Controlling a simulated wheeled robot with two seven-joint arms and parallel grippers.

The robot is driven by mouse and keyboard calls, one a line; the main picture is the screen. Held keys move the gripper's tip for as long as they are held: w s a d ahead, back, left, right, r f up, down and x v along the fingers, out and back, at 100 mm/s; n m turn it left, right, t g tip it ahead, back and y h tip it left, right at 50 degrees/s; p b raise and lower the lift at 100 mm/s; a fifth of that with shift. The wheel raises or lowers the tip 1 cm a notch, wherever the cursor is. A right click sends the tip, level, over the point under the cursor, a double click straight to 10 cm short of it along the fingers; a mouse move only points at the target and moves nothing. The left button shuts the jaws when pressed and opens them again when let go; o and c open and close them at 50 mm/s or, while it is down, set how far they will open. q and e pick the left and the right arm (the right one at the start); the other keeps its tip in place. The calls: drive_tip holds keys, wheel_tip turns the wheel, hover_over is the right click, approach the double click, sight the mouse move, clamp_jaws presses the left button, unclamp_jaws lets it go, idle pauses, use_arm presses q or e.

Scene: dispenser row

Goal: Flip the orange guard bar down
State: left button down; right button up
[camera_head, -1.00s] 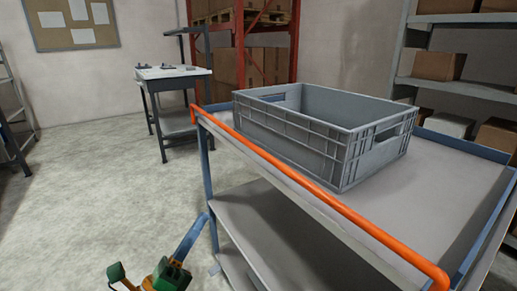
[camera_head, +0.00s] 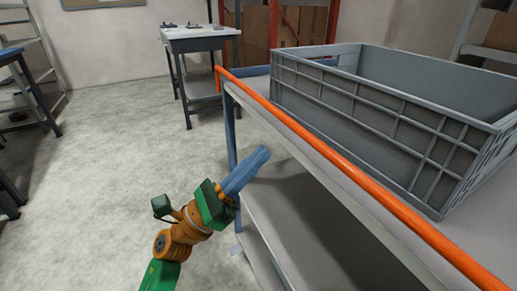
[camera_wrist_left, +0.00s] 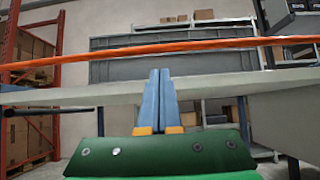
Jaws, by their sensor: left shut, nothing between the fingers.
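The orange guard bar (camera_head: 335,154) runs along the near edge of the cart's top shelf (camera_head: 478,228), raised a little above it. It also crosses the left wrist view (camera_wrist_left: 165,49) from side to side. My left gripper (camera_head: 264,153) is shut and empty, below the bar and beside the cart's front edge, pointing up toward it. In the left wrist view its blue fingers (camera_wrist_left: 159,75) are together, with their tips just under the bar in the picture; I see no clear contact. My right gripper is not in view.
A grey crate (camera_head: 385,125) stands on the cart top behind the bar. The cart's lower shelf (camera_head: 300,220) lies to the right of my gripper. A small table (camera_head: 197,35) stands at the back. The floor (camera_head: 110,130) to the left is clear.

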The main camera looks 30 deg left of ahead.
use_arm(q)
drive_tip(key=p+x, duration=0.2)
drive_tip(key=x, duration=0.4)
drive_tip(key=shift+r, duration=0.3)
drive_tip(key=shift+w+d+r, duration=0.1)
drive_tip(key=shift+w+d, duration=0.15)
drive_tip(key=shift+w, duration=0.1)
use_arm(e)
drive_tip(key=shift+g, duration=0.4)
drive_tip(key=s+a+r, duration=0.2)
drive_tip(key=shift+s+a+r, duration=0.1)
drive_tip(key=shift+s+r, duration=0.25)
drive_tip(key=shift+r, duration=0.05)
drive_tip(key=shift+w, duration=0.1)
